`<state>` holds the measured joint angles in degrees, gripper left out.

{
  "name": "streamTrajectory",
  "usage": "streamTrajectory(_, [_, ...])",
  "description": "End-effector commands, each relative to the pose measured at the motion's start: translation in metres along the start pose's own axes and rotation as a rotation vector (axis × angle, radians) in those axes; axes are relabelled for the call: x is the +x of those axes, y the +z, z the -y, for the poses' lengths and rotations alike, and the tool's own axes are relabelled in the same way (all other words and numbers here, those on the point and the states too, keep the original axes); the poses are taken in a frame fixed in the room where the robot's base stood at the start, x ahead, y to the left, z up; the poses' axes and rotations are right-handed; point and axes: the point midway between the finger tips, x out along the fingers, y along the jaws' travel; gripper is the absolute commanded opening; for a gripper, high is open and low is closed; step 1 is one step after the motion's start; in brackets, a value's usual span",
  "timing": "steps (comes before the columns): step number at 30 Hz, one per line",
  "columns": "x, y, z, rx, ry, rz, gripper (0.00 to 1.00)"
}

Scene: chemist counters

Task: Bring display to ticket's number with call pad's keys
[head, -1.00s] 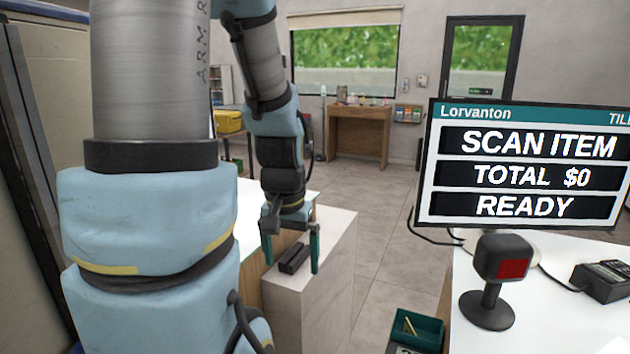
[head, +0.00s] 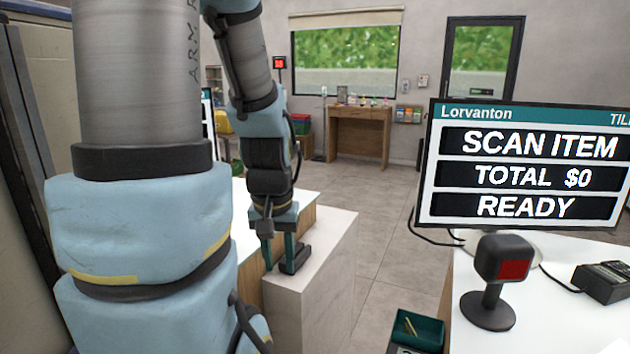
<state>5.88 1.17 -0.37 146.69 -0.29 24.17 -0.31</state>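A small black block, which looks like the call pad (head: 299,262), lies on the white counter end. Its keys are too small to make out. My gripper (head: 279,262) points down at the pad's left side. Its two green fingers are apart with a narrow gap between them, and the right finger overlaps the pad in the picture. I cannot tell whether it touches. A small red-lit display (head: 279,63) stands on a pole at the back, its number too small to read. I cannot make out a ticket.
The white counter (head: 330,258) has bare room right of the pad. A till monitor (head: 530,165), scanner (head: 490,280) and black card terminal (head: 603,282) are on the right counter. A green tray (head: 418,330) sits low between the counters. A wooden desk (head: 358,134) stands far back.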

Motion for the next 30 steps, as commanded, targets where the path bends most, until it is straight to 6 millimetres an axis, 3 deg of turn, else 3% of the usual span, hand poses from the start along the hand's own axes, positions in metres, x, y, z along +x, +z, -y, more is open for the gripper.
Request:
streamTrajectory(1, [0.0, 0.0, 0.0, 0.0, 0.0, 0.0, 0.29])
streamTrajectory(9, [0.0, -0.0001, 0.0, 0.0, 0.0, 0.0, 0.0])
streamTrajectory(30, [0.0, -0.0001, 0.0, 0.0, 0.0, 0.0, 0.0])
